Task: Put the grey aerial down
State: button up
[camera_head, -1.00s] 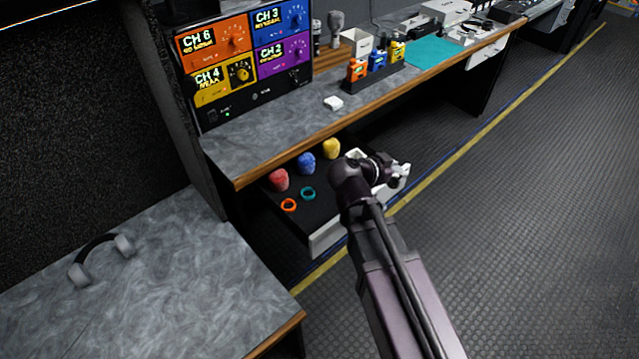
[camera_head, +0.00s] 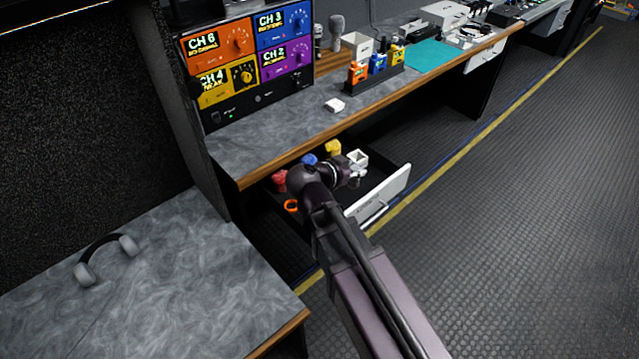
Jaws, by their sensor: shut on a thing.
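My gripper (camera_head: 358,174) is over the open drawer (camera_head: 385,193), at the end of my dark arm, near the white open box inside it. It is small in this view and partly covered by my wrist. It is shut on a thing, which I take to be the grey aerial. The aerial's own shape cannot be made out; my wrist and gripper hide it.
The drawer also holds a red foam cover (camera_head: 280,181), a blue one (camera_head: 310,159), a yellow one (camera_head: 333,147), an orange ring (camera_head: 291,206) and the white box (camera_head: 357,158). The desk edge (camera_head: 330,133) overhangs its back. Headphones (camera_head: 106,258) lie on the near counter (camera_head: 190,290).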

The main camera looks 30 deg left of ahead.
jog(key=shift+d, duration=0.1)
jog(key=w+a+f+m+h+b, duration=0.1)
jog(key=w+a+f+b, duration=0.2)
jog(key=w+f+b, duration=0.4)
jog(key=w+a+f+m+g+h+b, duration=0.1)
jog(key=w+a+f+b, duration=0.3)
jog(key=w+f+b, duration=0.3)
jog(key=shift+w+m+h, duration=0.4)
jog(key=shift+w, duration=0.25)
jog(key=shift+a+f, duration=0.1)
jog(key=shift+f, duration=0.05)
notch_tip(320, 180, down, 6)
jog(key=b, duration=0.6)
jog(key=shift+f, duration=0.1)
jog(key=shift+f+b, duration=0.1)
jog(key=shift+b, duration=0.25)
jog(key=shift+f+b, duration=1.75)
jog(key=shift+f, duration=0.2)
